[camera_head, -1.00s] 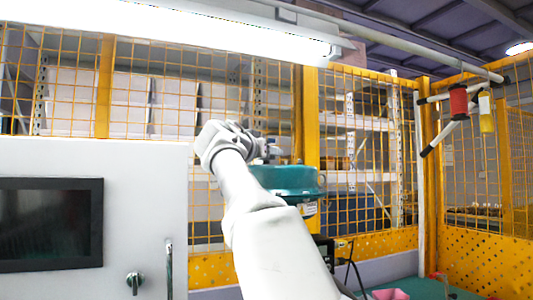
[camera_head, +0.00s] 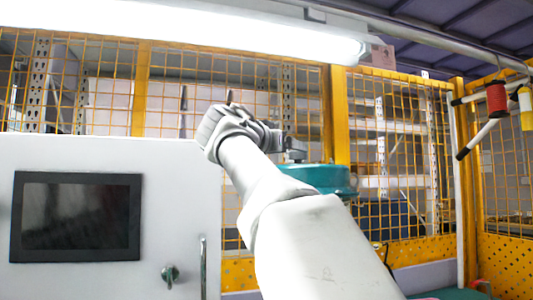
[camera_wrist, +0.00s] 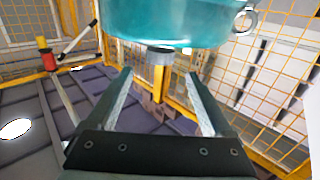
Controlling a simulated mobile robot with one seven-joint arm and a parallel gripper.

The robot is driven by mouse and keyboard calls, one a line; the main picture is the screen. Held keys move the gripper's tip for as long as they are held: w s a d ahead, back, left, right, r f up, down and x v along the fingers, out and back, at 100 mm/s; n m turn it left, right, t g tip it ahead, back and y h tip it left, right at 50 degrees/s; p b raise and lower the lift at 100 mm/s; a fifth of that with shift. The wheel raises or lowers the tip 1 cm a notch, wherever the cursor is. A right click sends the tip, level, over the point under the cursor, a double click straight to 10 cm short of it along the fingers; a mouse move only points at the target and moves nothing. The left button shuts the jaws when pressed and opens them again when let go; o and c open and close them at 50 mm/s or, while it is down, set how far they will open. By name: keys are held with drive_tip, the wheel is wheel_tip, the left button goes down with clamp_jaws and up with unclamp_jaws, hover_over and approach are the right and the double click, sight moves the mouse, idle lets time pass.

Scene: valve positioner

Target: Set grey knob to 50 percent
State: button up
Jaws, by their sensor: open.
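A teal rounded valve positioner (camera_head: 325,179) stands right of centre in the head view, partly behind my arm. A small grey knob (camera_head: 295,148) shows on top of it. The wrist view is upside down: the teal body (camera_wrist: 175,22) fills the upper middle, and the grey knob (camera_wrist: 160,57) juts from it. My gripper (camera_wrist: 158,77) is open, with one finger on each side of the knob's line in the picture. The knob appears beyond the fingertips, not between them. Nothing is held. In the head view my fingers are largely hidden by the arm. The knob's setting cannot be read.
A white cabinet (camera_head: 105,160) with a dark screen (camera_head: 75,217) and a handle (camera_head: 170,274) stands at left. Yellow mesh fencing (camera_head: 400,150) runs behind the positioner. A white bar with a red reel (camera_head: 496,98) hangs at right. A long lamp (camera_head: 200,30) is overhead.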

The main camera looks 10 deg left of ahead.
drive_tip(key=b+v, duration=0.1)
drive_tip(key=v, duration=0.8)
drive_tip(key=shift+s, duration=0.25)
drive_tip(key=shift+a, duration=0.1)
